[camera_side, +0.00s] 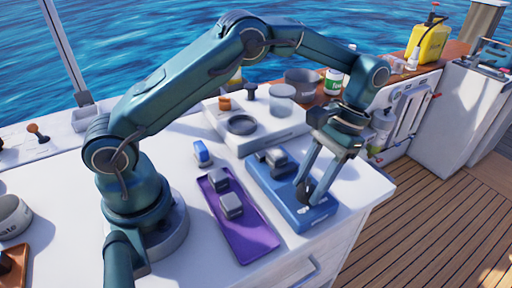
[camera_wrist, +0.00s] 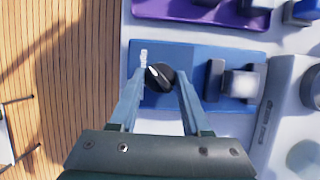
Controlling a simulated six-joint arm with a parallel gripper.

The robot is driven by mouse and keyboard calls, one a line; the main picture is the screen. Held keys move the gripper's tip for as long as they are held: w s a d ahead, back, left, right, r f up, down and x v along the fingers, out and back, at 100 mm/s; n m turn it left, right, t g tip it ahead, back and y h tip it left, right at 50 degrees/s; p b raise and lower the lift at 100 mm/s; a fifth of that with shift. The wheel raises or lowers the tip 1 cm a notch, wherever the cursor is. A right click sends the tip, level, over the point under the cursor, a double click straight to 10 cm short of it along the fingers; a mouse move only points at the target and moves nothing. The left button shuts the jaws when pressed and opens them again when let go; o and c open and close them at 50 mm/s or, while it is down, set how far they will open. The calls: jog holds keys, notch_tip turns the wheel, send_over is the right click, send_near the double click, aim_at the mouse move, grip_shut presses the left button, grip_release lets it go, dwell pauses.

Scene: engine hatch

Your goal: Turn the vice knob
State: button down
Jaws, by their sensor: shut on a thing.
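The vice is a blue base (camera_side: 262,185) on the white counter, with grey jaws (camera_side: 275,160) at its far left end. In the wrist view its jaws hold a grey block (camera_wrist: 240,84). The black knob (camera_wrist: 160,76) sits at the other end of the base, with a white pointer line and a small white marking beside it. My gripper (camera_wrist: 154,80) points down over the knob, its two fingers on either side, closed on it. In the side view the gripper (camera_side: 305,190) partly hides the knob.
A purple tray (camera_side: 252,241) with grey blocks lies left of the vice. A blue block (camera_side: 202,153) stands beside it. A white unit with a round dark recess (camera_side: 241,125) stands behind. The counter's edge and wooden deck (camera_side: 440,220) are to the right.

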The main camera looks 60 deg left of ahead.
aim_at(311, 183)
jog(key=shift+c, duration=1.8)
grip_release()
jog(key=shift+v, duration=1.85)
jog(key=shift+w+r, duration=0.25)
jog(key=shift+r, duration=0.45)
